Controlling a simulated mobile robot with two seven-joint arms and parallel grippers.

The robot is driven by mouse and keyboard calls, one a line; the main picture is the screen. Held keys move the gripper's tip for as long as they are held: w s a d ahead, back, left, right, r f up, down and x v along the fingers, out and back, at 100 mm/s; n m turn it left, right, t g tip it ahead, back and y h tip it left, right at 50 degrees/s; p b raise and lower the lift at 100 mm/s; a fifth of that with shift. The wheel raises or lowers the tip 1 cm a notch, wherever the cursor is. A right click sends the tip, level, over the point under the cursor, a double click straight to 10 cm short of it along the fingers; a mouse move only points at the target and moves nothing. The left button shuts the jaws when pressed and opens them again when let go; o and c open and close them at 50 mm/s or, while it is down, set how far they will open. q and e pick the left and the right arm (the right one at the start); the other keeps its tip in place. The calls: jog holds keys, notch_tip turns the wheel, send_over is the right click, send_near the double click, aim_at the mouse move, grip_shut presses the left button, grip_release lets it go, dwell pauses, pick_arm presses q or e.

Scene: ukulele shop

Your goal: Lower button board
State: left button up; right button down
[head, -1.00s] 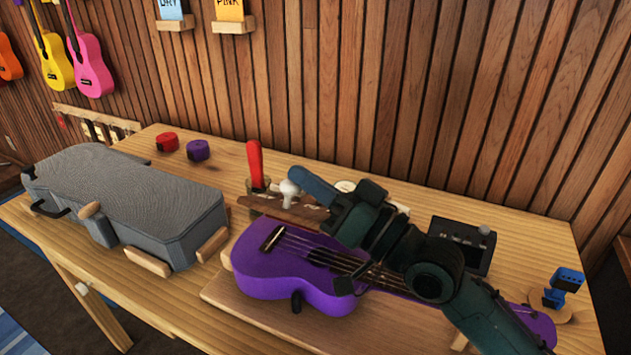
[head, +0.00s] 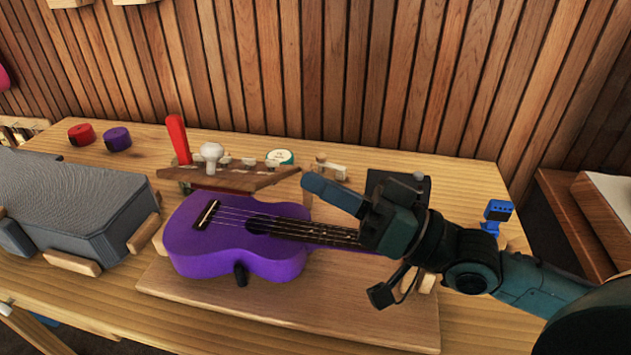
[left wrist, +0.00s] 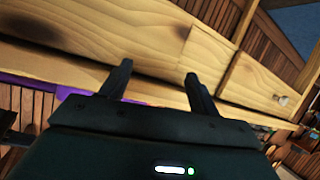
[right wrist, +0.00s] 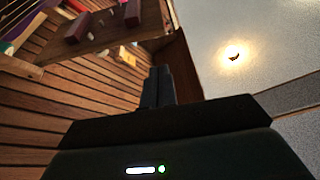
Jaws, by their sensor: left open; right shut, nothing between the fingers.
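A dark brown board (head: 228,179), which I take to be the button board, sits behind the purple ukulele (head: 235,245) in the head view. It looks slightly tilted, and a white knob (head: 211,153) stands at it. Small pale round pieces show along its back edge. My right gripper (head: 314,184) is shut and empty, just right of the board's right end and above the ukulele neck; it appears apart from the board. Its closed fingers also show in the right wrist view (right wrist: 157,88). My left gripper (left wrist: 157,80) is open and empty in the left wrist view, near the wooden table edge.
The ukulele lies on a wooden base (head: 290,305). A grey case (head: 70,200) stands at the left. A red-handled tool (head: 178,138), a red puck (head: 81,134) and a purple puck (head: 117,139) are at the back. A blue clip device (head: 497,213) stands at the right.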

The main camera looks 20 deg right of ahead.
pick_arm(q)
jog(key=shift+a, duration=0.1)
pick_arm(e)
jog(key=w+d+r+g+h, duration=0.1)
jog(key=w+r+g+h, duration=0.15)
jog(key=w, duration=0.55)
notch_tip(320, 180, up, 8)
jog(key=n+g+b, duration=0.1)
jog(key=n+g, duration=0.2)
jog(key=g, duration=0.2)
send_over(241, 173)
jog(key=shift+y, duration=0.25)
notch_tip(241, 173, down, 5)
jog(key=shift+d+r, duration=0.1)
jog(key=shift+d, duration=0.05)
jog(key=shift+f, duration=0.25)
jog(key=shift+s+f, duration=0.15)
pick_arm(q)
jog(key=shift+s+a, duration=0.15)
jog(key=shift+s, duration=0.05)
